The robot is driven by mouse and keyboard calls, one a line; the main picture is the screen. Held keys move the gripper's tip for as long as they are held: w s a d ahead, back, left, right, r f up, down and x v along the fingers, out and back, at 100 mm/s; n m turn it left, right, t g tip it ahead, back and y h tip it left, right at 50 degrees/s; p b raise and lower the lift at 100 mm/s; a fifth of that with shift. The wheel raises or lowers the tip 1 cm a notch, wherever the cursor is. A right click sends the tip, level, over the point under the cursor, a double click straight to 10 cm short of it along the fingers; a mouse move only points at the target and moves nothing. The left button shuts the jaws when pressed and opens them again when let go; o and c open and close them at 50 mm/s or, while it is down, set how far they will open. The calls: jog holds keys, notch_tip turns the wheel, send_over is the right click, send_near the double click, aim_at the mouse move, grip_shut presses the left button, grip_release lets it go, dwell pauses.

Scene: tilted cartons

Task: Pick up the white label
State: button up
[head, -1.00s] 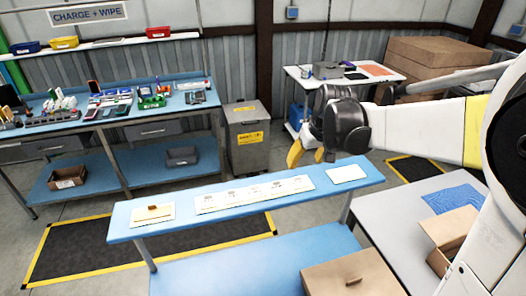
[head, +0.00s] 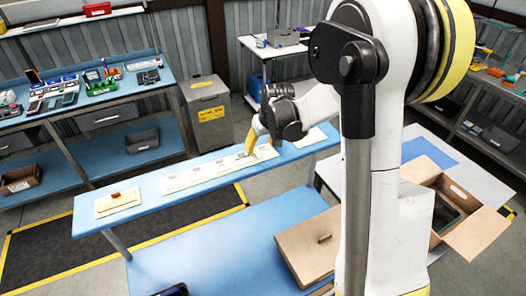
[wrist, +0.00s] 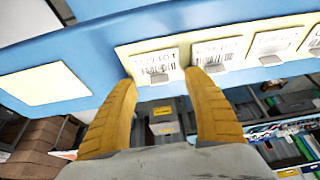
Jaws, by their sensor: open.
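A pale strip (head: 205,175) with several barcoded white labels lies on the blue bench shelf. In the wrist view, the nearest white label (wrist: 157,62) has dark print and a barcode and sits on a cream backing, just beyond and between my fingertips. More white labels (wrist: 213,53) run to the right. My gripper (head: 256,138) is over the right end of the strip. In the wrist view, my gripper (wrist: 164,78) has its two yellow fingers spread, with nothing between them. I cannot tell whether the fingertips touch the shelf.
A blank cream sheet (wrist: 45,83) lies beside the strip. A card with a small brown block (head: 117,201) lies at the shelf's left end. The blue shelf (head: 160,187) is narrow. An open carton (head: 468,222) stands at the right, and a closed one (head: 305,245) below.

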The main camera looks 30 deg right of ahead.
jog(key=shift+s, duration=0.15)
jog(key=shift+c, duration=0.4)
jog(key=c, duration=1)
jog(key=shift+o, duration=0.2)
